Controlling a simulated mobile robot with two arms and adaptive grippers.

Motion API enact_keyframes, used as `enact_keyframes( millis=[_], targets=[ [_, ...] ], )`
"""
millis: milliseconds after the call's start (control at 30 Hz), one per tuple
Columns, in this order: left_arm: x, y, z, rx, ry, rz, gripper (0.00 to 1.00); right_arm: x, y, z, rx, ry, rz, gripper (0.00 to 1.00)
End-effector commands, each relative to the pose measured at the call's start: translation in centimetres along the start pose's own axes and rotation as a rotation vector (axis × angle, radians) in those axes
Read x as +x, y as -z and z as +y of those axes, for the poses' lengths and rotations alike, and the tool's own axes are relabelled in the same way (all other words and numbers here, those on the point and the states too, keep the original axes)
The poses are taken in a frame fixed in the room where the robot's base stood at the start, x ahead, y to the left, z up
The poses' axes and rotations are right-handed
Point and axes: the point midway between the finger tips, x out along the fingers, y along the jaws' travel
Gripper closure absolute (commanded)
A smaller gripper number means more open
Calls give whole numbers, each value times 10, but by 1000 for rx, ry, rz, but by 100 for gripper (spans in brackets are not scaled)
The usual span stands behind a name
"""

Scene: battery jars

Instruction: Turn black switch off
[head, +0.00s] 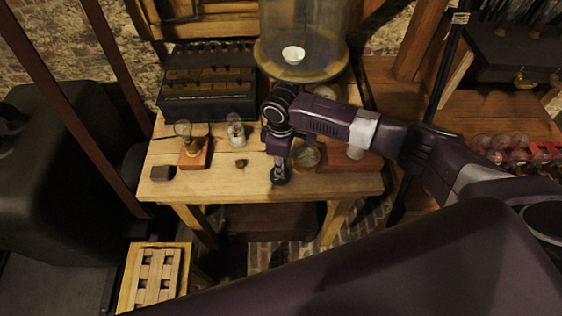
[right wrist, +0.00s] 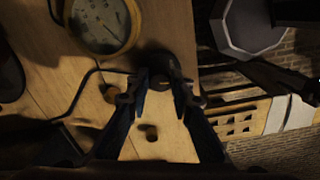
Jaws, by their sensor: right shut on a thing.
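My right gripper (head: 280,178) reaches down over the front part of the wooden table in the head view. In the right wrist view, its two fingers (right wrist: 162,92) stand a little apart, with a dark rounded knob (right wrist: 158,64) at their tips. This looks like the black switch, and the gripper is shut on it. The wrist and fingers hide the switch in the head view. Whether it is on or off cannot be told. My left gripper is not in view.
A round gauge (head: 306,156) lies right of the gripper. A bulb on a wooden base (head: 195,155), a second bulb (head: 236,132), a small brown knob (head: 240,162) and a dark block (head: 162,173) are to its left. A glass jar (head: 302,70) stands behind.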

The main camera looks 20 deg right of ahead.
Motion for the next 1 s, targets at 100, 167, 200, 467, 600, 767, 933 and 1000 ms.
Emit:
enact_keyframes(
  millis=[100, 167, 200, 467, 600, 767, 933, 1000],
  targets=[
    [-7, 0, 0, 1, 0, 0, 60, -2, 1, 1, -111, -1, 2, 100],
    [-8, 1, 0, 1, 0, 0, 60, -2, 1, 1, -168, -1, 2, 100],
    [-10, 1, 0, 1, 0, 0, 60, -2, 1, 1, -206, -1, 2, 100],
    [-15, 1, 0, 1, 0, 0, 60, -2, 1, 2, -454, -2, 2, 100],
    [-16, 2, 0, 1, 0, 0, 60, -1, 2, 2, -581, -2, 2, 100],
    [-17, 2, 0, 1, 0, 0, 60, -1, 2, 2, -709, -3, 2, 100],
    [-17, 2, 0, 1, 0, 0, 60, -1, 2, 3, -818, -3, 3, 100],
    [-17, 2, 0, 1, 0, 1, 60, -1, 2, 3, -852, -3, 3, 100]
  ],
)
